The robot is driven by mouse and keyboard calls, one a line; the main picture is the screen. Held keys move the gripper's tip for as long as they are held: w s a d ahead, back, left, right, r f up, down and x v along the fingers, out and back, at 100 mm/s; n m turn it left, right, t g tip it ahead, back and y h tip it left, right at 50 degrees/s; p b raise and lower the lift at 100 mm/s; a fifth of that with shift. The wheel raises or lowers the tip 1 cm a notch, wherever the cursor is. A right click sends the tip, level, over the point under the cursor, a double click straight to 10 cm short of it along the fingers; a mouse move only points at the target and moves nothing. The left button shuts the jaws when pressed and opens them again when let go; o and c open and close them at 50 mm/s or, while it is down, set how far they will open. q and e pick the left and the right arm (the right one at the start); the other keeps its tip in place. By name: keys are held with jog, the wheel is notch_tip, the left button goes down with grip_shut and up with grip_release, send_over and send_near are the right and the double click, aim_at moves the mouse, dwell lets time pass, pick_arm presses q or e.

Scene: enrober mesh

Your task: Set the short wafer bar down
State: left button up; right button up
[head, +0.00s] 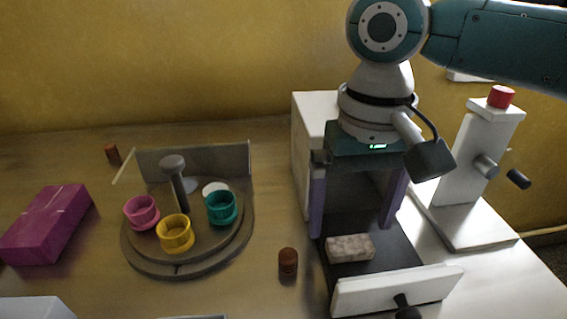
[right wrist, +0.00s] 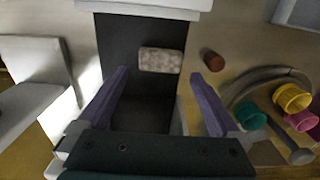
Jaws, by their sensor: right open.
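The short wafer bar (head: 350,247) is a pale, speckled block. It lies flat on the dark mesh drawer floor (head: 385,262) of the white machine, behind the drawer's white front. In the right wrist view the bar (right wrist: 160,60) lies on the dark strip, beyond the fingertips and clear of them. My right gripper (head: 356,228) is open, with its two purple fingers spread wide over the drawer. Nothing is between the fingers in the right wrist view (right wrist: 163,88). My left gripper is not in view.
A small brown cylinder (head: 288,261) stands just left of the drawer. A round turntable (head: 180,262) with pink, yellow and teal cups is further left, near a magenta box (head: 47,225). A white stand with a red knob (head: 501,96) is at right.

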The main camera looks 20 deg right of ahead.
aim_at(348, 237)
notch_tip(348, 237, up, 10)
jog(key=p, duration=0.1)
jog(key=shift+f, duration=0.25)
